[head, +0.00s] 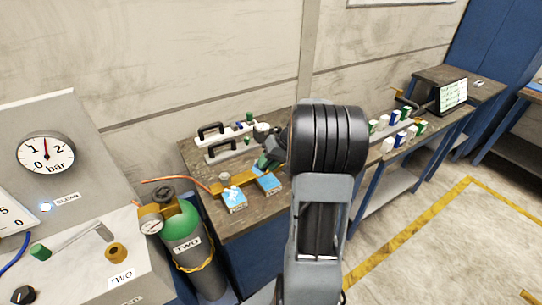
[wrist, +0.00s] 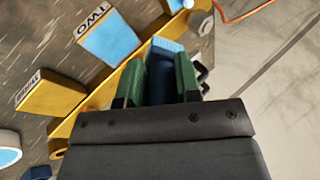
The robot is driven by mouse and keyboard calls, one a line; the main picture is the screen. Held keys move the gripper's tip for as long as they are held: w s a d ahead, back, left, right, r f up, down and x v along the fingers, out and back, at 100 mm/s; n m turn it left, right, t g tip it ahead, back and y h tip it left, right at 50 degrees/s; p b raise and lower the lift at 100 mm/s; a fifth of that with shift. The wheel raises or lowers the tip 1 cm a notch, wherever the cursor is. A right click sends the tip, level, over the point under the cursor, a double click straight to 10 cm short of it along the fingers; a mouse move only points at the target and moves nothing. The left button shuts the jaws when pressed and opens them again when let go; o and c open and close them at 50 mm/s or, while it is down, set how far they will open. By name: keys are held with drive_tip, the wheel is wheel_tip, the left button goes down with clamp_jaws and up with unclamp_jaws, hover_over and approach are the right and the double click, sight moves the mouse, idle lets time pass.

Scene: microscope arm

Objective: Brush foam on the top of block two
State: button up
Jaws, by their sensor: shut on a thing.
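My gripper (wrist: 160,78) has green fingers and is shut on a blue brush (wrist: 168,72); its pale blue end points ahead toward the yellow bar (wrist: 85,115). Block two (wrist: 110,40), with a light blue top and a label reading TWO, lies ahead and left of the brush, apart from it in the picture. I see no white on the visible part of its top. In the head view, a blue-topped block (head: 268,182) sits beside my gripper (head: 268,160), probably block two. The block to its left (head: 234,199) has white foam on top.
A yellow block labelled THREE (wrist: 62,92) stands further left in the wrist view, near a white round item (wrist: 6,150). An orange hose (head: 165,180) and a green cylinder (head: 181,232) marked TWO are left of the bench. Black-handled pieces (head: 228,142) stand behind.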

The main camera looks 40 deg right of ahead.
drive_tip(key=shift+r+p, duration=0.55)
drive_tip(key=shift+r, duration=0.65)
